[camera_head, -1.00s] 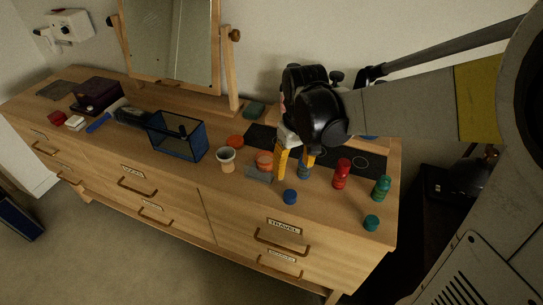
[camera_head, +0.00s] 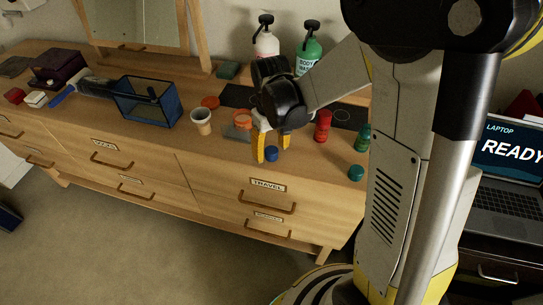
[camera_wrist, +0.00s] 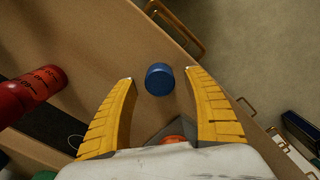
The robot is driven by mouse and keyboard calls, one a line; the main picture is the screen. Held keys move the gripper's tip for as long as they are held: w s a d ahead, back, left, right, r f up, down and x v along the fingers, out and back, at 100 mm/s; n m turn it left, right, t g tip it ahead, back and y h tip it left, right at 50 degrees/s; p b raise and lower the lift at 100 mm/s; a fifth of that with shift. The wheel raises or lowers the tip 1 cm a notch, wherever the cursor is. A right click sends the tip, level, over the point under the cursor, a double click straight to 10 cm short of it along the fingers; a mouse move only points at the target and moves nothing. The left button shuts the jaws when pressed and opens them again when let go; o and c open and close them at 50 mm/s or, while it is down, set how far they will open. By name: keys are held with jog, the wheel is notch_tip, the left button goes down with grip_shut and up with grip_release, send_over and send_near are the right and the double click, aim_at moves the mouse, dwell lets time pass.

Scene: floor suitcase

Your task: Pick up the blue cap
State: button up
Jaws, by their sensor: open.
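The blue cap (camera_head: 271,154) is a small round cap lying on the wooden dresser top near its front edge. In the wrist view the blue cap (camera_wrist: 160,79) shows between the yellow fingertips, a little beyond them and apart from both. My gripper (camera_head: 273,155) is open, with its yellow fingers pointing down on either side of the cap in the head view. The gripper's fingertips (camera_wrist: 160,73) also frame the cap in the wrist view. Nothing is held.
A red bottle (camera_head: 323,126), a green bottle (camera_head: 363,137) and a teal cap (camera_head: 356,173) stand to the right. A cup (camera_head: 202,121), orange lids (camera_head: 243,118) and a blue mesh basket (camera_head: 147,102) are to the left. Pump bottles (camera_head: 308,47) stand behind.

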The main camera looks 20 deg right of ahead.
jog(key=shift+f, duration=0.6)
jog(key=shift+r, duration=0.1)
jog(key=c, duration=0.8)
jog(key=shift+r, duration=0.15)
